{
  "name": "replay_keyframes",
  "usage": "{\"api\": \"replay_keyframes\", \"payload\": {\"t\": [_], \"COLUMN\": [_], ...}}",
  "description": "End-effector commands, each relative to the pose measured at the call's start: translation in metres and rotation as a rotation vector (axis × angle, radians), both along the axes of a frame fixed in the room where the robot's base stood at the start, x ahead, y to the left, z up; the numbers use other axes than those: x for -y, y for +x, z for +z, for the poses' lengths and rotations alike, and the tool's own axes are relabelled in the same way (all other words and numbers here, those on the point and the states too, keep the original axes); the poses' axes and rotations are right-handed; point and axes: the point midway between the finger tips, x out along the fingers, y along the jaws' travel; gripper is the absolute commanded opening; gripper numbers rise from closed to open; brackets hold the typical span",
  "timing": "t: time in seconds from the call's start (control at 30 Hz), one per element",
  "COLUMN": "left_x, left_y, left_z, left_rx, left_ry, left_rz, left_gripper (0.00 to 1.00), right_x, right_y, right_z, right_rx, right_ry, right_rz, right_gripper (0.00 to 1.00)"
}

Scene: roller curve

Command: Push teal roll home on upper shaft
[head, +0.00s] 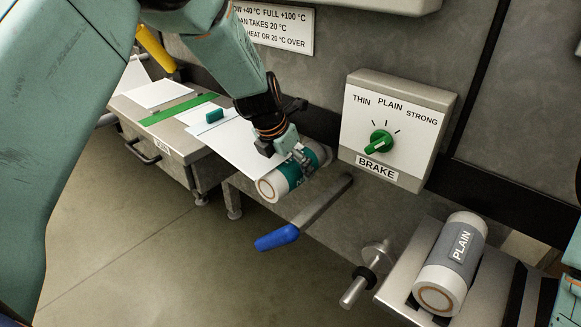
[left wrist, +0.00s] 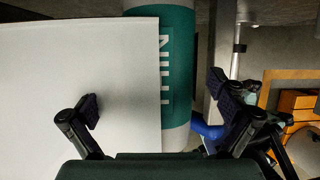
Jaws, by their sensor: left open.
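The teal roll (head: 266,189), white with a teal band, sticks out from the grey machine wall, its near end towards the lower left. In the left wrist view its teal band (left wrist: 178,60) carries pale lettering. The upper shaft is hidden, apparently inside the roll; I cannot tell how far on the roll sits. My left gripper (head: 288,150) is open at the roll's upper side. In the left wrist view its two fingers (left wrist: 152,102) stand apart, with the roll and a white sheet (left wrist: 80,80) beyond them. I cannot tell whether they touch the roll. My right gripper is not in view.
A blue-handled lever (head: 277,237) juts out below the roll. A bare lower shaft (head: 355,288) sticks out further right. A grey PLAIN roll (head: 458,247) lies on a shelf at right. The BRAKE box (head: 398,125) is on the wall. A bench (head: 185,150) with sheets stands at left.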

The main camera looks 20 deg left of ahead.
Motion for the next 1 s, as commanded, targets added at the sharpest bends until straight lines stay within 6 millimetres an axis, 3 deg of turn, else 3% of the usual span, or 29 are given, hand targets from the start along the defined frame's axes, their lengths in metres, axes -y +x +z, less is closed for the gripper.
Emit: {"api": "replay_keyframes", "payload": {"t": [0.3, 0.5, 0.7, 1.0], "left_x": [-0.009, -0.014, -0.015, -0.015], "left_y": [-0.021, -0.033, -0.037, -0.038], "left_z": [0.062, 0.089, 0.100, 0.100], "left_rx": [0.006, 0.004, 0.003, 0.002], "left_ry": [-0.001, -0.002, 0.000, 0.000], "left_rz": [0.001, 0.000, -0.001, -0.001], "left_gripper": [0.96, 0.96, 0.96, 0.96], "right_x": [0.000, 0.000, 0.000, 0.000], "right_y": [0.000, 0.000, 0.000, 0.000], "right_z": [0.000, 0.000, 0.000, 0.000], "right_rx": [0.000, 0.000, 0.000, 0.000], "right_ry": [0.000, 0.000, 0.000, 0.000], "right_rz": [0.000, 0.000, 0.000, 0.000], "right_gripper": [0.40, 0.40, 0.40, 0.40]}}
